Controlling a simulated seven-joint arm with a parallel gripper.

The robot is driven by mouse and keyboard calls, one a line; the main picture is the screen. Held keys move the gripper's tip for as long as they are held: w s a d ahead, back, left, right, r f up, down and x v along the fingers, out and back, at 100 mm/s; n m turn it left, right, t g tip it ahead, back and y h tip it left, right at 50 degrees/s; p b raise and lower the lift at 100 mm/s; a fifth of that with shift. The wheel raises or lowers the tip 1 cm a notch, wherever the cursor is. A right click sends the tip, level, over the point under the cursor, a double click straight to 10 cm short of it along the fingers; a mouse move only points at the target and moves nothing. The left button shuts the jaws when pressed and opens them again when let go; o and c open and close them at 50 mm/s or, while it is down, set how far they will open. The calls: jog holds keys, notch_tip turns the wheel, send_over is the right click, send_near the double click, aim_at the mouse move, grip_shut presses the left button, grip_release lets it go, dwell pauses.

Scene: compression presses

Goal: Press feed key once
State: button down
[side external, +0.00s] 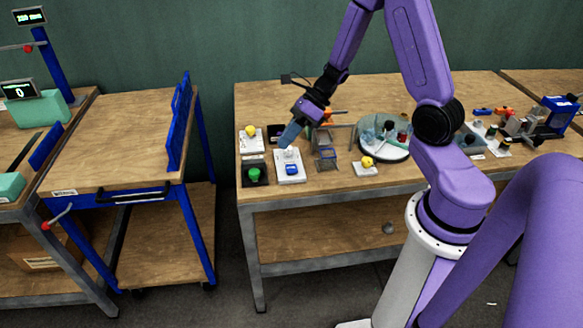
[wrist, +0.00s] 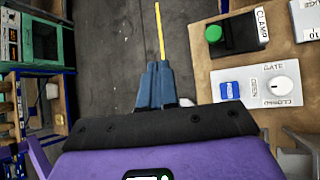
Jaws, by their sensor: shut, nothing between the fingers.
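No key with a readable "feed" label shows. A white panel (side external: 290,178) lies near the table's left front, with a blue key (side external: 291,169) and a pale knob. In the wrist view the panel (wrist: 245,98) reads GATE, OPEN and CLOSED around the white knob (wrist: 281,86), beside the blue key (wrist: 229,90). A dark CLAMP box with a green button (wrist: 214,34) is next to it; the button also shows in the side view (side external: 254,175). My gripper (side external: 288,139) is shut and empty, above the panel's far side. In the wrist view its fingertips (wrist: 158,66) are together, left of the panel.
More devices stand at the far right. A blue-framed cart (side external: 110,140) is left, across a floor gap.

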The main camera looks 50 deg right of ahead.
aim_at(295, 167)
jog(key=w+d+f+m+t+h, duration=0.1)
jog(key=w+d+f+m+t, duration=0.1)
jog(key=d+m, duration=0.4)
jog(key=shift+w+d+f+m, duration=0.35)
jog(key=shift+d+m, duration=0.05)
jog(key=shift+d, duration=0.15)
jog(key=shift+f, duration=0.15)
jog(key=shift+f, duration=4.25)
jog(key=shift+f, duration=0.2)
jog(key=shift+f, duration=0.25)
jog(key=shift+f, duration=0.5)
jog(key=shift+r, duration=0.95)
